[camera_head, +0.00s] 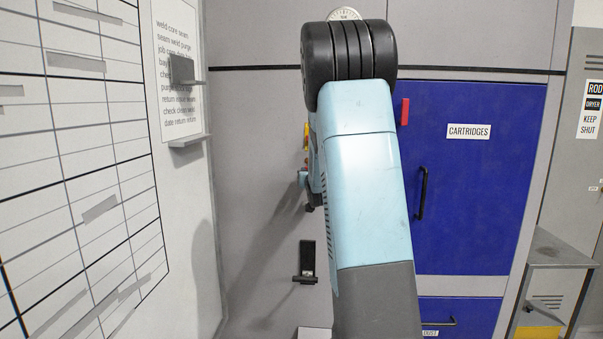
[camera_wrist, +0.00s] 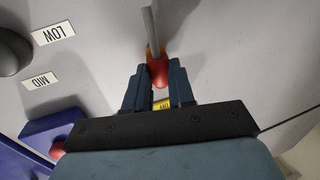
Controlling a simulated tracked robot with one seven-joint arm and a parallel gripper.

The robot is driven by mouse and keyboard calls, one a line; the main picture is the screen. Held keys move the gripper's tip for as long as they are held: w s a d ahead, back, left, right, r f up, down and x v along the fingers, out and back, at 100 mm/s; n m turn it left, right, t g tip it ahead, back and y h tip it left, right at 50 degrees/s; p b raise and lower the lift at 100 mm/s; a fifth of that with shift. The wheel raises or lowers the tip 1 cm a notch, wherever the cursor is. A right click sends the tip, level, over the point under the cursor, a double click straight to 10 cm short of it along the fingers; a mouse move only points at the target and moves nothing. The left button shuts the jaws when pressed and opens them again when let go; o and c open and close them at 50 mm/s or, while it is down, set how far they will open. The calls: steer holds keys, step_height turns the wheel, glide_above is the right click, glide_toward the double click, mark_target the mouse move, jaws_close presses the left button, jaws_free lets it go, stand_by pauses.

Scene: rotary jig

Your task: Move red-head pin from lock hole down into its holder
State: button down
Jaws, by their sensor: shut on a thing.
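In the wrist view my gripper (camera_wrist: 158,88) is shut on the red head of the pin (camera_wrist: 157,72). The pin's grey shaft runs from the head toward the top edge of the picture, with an orange part where it meets the head. I cannot tell whether the shaft's far end sits in a hole. In the head view my arm hides most of the gripper and the lock area. A small black bracket (camera_head: 307,262) on the grey panel, left of my arm and lower down, may be the holder; nothing red shows in it.
A blue cabinet door labelled CARTRIDGES (camera_head: 470,200) with a black handle (camera_head: 422,193) stands right of my arm. A white gridded board (camera_head: 80,150) is at left. LOW (camera_wrist: 53,34) and MID (camera_wrist: 39,80) labels and a dark knob (camera_wrist: 12,52) lie left in the wrist view.

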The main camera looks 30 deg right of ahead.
steer(key=shift+a, duration=0.2)
steer(key=shift+f, duration=0.15)
steer(key=shift+f, duration=4.35)
steer(key=shift+f, duration=0.2)
steer(key=c, duration=0.9)
jaws_free()
steer(key=shift+s, duration=0.1)
steer(key=v, duration=1.3)
steer(key=shift+s+a, duration=0.2)
steer(key=shift+s, duration=0.1)
